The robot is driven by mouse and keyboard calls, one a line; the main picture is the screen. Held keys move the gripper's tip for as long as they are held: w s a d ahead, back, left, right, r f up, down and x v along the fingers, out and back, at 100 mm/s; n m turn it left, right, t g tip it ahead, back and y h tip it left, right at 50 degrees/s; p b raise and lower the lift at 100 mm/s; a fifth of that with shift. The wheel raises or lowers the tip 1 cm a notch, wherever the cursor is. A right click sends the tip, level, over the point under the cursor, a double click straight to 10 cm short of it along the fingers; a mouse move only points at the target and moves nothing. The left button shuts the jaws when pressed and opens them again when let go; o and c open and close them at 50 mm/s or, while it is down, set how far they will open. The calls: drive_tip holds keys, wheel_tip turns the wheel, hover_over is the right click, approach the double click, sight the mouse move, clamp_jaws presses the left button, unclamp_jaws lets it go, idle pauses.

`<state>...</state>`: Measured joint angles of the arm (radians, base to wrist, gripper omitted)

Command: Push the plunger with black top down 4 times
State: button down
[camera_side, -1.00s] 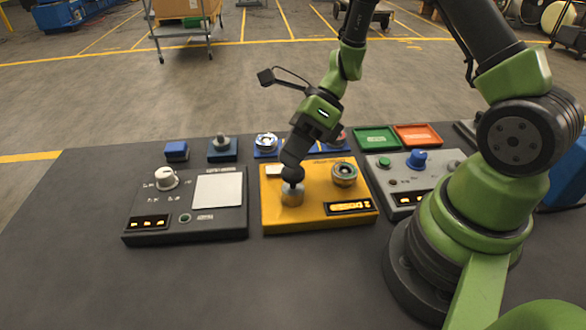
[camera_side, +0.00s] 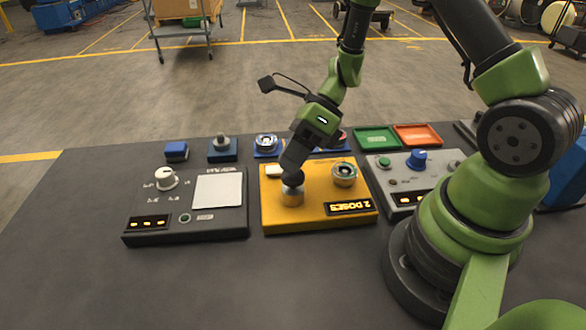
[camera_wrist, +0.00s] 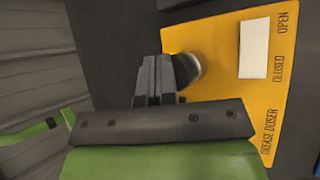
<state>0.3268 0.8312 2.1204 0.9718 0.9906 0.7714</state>
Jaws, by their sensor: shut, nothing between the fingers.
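The plunger (camera_side: 291,196) is a silver cylinder with a round black top (camera_side: 292,179). It stands at the left of the yellow grease doser box (camera_side: 318,217). My gripper (camera_side: 293,166) is shut and empty, and its tips appear to rest on the black top from above. The plunger looks low, with the black top close to the silver collar. In the wrist view my shut gripper (camera_wrist: 158,75) is beside the dark, round plunger top (camera_wrist: 187,69), which the fingers partly hide. The box's display (camera_side: 349,207) reads "2 DOSES".
A round dial (camera_side: 344,172) sits right of the plunger on the same box. A black panel with a white knob (camera_side: 166,178) lies to the left. A grey panel with a blue knob (camera_side: 417,158) lies to the right. Green (camera_side: 377,139) and orange (camera_side: 418,134) trays lie behind.

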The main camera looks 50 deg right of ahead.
drive_tip(key=shift+f, duration=0.55)
idle(0.4)
drive_tip(key=shift+r, duration=1.6)
drive_tip(key=shift+r, duration=2.5)
wheel_tip(320, 180, up, 4)
drive_tip(key=shift+f, duration=0.1)
idle(0.3)
